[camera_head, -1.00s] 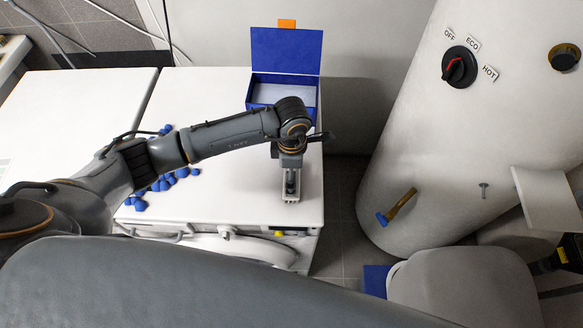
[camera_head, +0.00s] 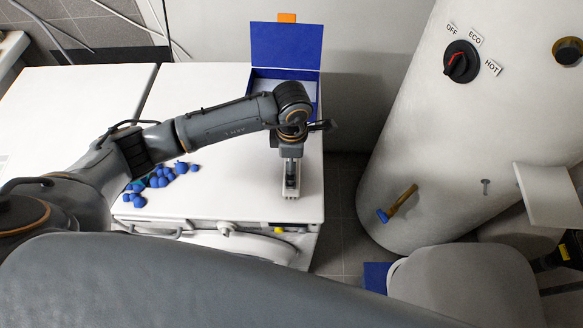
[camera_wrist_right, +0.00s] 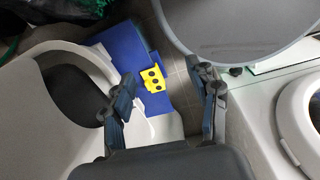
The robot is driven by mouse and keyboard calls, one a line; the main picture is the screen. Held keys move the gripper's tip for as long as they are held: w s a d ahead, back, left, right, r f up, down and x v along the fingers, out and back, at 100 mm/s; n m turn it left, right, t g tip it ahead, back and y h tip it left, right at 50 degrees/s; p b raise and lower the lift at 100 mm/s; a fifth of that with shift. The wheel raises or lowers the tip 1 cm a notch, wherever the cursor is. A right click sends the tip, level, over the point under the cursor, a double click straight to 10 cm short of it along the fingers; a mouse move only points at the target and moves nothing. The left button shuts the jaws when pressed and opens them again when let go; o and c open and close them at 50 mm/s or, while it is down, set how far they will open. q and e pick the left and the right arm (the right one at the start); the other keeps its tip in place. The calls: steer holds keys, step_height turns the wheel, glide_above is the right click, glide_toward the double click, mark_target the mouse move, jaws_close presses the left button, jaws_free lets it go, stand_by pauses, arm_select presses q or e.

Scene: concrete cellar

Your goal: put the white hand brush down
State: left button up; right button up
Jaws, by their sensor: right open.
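My left gripper (camera_head: 291,183) points down at the front right of the white machine top (camera_head: 235,195). A pale, narrow piece shows at its fingertips, close to the top. It may be the white hand brush, but it is too small to be sure, and I cannot tell whether the fingers are shut on it. No other white hand brush is recognisable. My right gripper is outside the head view. In the right wrist view its two fingers (camera_wrist_right: 163,105) are spread apart with nothing between them, above the floor area.
A blue box (camera_head: 286,46) with its lid up stands behind my left gripper. Several blue balls (camera_head: 163,177) lie left on the top. The boiler (camera_head: 440,140) stands to the right. A yellow piece (camera_wrist_right: 153,79) lies on blue sheets (camera_wrist_right: 127,45) below my right gripper.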

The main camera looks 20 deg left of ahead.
arm_select(q)
step_height(320, 180, up, 10)
steer(key=b, duration=0.2)
steer(key=shift+f+b, duration=0.15)
steer(key=shift+b, duration=0.25)
